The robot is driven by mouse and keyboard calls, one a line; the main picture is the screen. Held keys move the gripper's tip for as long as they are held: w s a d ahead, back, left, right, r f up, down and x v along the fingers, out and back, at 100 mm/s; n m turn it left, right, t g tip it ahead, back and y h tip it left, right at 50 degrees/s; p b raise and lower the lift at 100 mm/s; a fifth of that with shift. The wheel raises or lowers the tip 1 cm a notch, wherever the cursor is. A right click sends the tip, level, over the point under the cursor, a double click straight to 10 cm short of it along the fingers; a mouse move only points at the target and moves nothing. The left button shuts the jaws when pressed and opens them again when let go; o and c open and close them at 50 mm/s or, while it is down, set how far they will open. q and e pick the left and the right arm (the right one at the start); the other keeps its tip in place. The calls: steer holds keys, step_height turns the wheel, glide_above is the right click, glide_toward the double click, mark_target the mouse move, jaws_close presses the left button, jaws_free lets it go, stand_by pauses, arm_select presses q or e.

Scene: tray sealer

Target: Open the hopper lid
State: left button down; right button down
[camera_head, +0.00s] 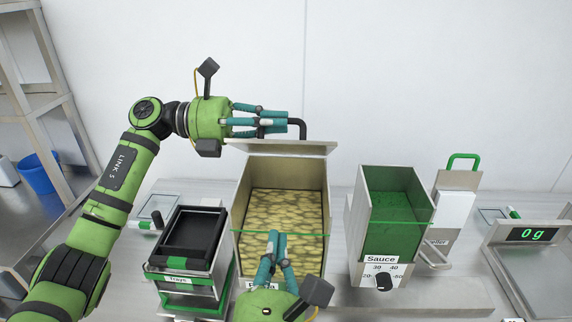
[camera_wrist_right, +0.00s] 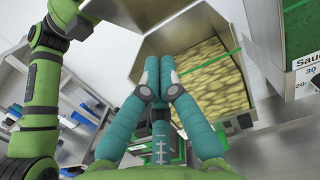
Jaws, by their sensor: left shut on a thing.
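The hopper (camera_head: 240,205) stands open at the centre of the head view, with yellowish pieces (camera_head: 285,212) visible inside. Its pale lid (camera_head: 285,148) is raised at the back edge, seen nearly edge-on. My left gripper (camera_head: 284,123) is shut on the lid's dark handle (camera_head: 301,130) above the back of the hopper. My right gripper (camera_head: 277,238) is in front of the hopper's opening, its fingers together and empty. In the right wrist view the right gripper (camera_wrist_right: 160,65) shows its closed fingers beside the hopper's contents (camera_wrist_right: 212,80).
A black tray stack (camera_head: 192,236) stands left of the hopper. A green-lined sauce container (camera_head: 398,225) with a knob (camera_head: 383,282) stands right of it. A scale display (camera_head: 532,234) reading 0 g is at far right. A blue bin (camera_head: 38,174) sits on the left shelf.

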arm_select(q)
steer(key=shift+r, duration=0.1)
arm_select(e)
steer(key=r, duration=0.1)
glide_toward(288, 148)
steer(key=w+f, duration=0.2)
steer(key=w, duration=0.1)
steer(key=shift+w+a+r, duration=0.1)
steer(key=shift+w+r, duration=0.95)
steer(key=shift+r, duration=0.25)
